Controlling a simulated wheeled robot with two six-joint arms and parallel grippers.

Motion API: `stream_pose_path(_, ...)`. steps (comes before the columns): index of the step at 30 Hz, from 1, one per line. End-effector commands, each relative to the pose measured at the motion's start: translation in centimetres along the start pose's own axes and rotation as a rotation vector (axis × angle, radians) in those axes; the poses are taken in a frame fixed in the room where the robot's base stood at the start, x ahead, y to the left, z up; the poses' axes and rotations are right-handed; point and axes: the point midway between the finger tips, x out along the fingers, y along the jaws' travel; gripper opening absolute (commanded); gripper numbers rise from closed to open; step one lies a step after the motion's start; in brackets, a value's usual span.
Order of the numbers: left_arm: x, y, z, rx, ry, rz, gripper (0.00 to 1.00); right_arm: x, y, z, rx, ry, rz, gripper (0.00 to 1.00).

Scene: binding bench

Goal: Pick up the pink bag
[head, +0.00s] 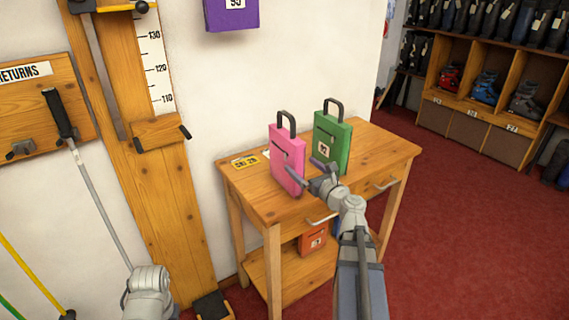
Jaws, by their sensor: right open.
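The pink bag (285,158) stands upright on the wooden bench (258,198), with a dark handle on top. My right gripper (306,175) is open at the bag's right side, its fingers pointing toward the bag. One finger overlaps the bag's lower front in the picture; I cannot tell whether it touches. The left arm shows at the bottom left, but I cannot make out its jaws.
A green bag (331,140) marked 92 stands just right of the pink bag, behind my right gripper. A yellow tag (245,161) lies on the bench top. An orange bag (312,240) sits on the lower shelf. Boot shelves (480,122) stand at the back right.

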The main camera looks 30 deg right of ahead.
Motion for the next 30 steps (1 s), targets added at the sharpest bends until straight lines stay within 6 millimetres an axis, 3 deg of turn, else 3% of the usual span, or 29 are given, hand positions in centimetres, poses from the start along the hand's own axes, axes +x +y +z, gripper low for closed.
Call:
stream_pose_path(10, 0.0, 0.0, 0.0, 0.0, 0.0, 0.0, 0.5, 2.5, 0.0, 0.0, -0.002, 0.0, 0.003, 1.0)
stream_pose_path(17, 0.1, 0.0, 0.0, 0.0, 0.0, 0.0, 0.5, 3.1, 0.1, -0.1, -0.002, 0.0, 0.002, 1.0)
stream_pose_path(27, 0.2, 0.0, 0.0, 0.0, 0.0, 0.0, 0.5, 7.5, 0.3, -0.2, -0.002, 0.001, 0.003, 1.0)
stream_pose_path(30, 0.2, 0.0, 0.0, 0.0, 0.0, 0.0, 0.5, 8.0, 0.4, -0.2, -0.002, 0.001, 0.002, 1.0)
